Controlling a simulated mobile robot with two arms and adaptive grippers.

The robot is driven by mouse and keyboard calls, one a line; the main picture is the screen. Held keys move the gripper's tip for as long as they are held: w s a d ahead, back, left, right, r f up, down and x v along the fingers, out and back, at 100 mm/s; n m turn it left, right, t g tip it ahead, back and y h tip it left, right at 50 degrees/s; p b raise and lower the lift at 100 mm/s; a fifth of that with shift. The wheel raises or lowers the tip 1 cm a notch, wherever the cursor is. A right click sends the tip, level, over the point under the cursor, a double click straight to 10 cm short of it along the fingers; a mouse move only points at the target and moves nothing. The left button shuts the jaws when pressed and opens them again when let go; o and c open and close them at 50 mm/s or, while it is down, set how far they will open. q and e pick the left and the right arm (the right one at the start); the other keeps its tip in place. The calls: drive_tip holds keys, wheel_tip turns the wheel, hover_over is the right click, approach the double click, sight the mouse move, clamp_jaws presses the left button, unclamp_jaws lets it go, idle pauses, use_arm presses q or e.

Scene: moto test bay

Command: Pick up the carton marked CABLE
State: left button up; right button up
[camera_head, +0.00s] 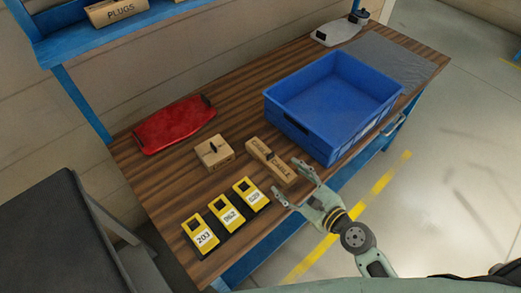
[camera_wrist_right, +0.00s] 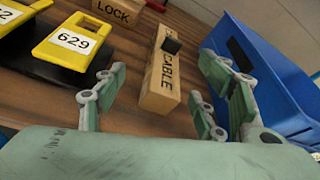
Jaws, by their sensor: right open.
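The carton marked CABLE (camera_head: 275,164) is a long tan box lying on the wooden workbench, between the blue crate and the yellow locks. In the right wrist view the CABLE carton (camera_wrist_right: 163,80) lies ahead of the fingers, its lettering readable along the near face, with a dark handle on top. My right gripper (camera_head: 288,183) is open and empty, just in front of the carton's near end. In the right wrist view its fingers (camera_wrist_right: 160,103) stand apart, on either side of the carton's near end. My left gripper is not in view.
The blue crate (camera_head: 278,112) stands close on the carton's right. A carton marked LOCK (camera_wrist_right: 118,10) and several yellow numbered units (camera_head: 228,215) sit to the left. A red panel (camera_head: 175,124) lies farther back. A PLUGS carton (camera_head: 118,12) is on the shelf.

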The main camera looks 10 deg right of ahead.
sight(273, 164)
drive_tip(key=shift+w+a, duration=0.15)
drive_tip(key=shift+w, duration=0.15)
drive_tip(key=shift+w+a, duration=0.15)
drive_tip(key=shift+w, duration=0.2)
drive_tip(key=shift+p+x, duration=0.35)
drive_tip(key=shift+x, duration=0.8)
drive_tip(key=x, duration=0.3)
drive_tip(key=shift+w+a, duration=0.1)
drive_tip(key=shift+w, duration=0.3)
drive_tip(key=shift+w+a+f, duration=0.2)
drive_tip(key=shift+w, duration=0.1)
drive_tip(key=c, duration=0.9)
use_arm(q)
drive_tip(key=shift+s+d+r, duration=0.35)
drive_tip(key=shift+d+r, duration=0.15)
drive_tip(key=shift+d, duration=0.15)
use_arm(e)
clamp_jaws()
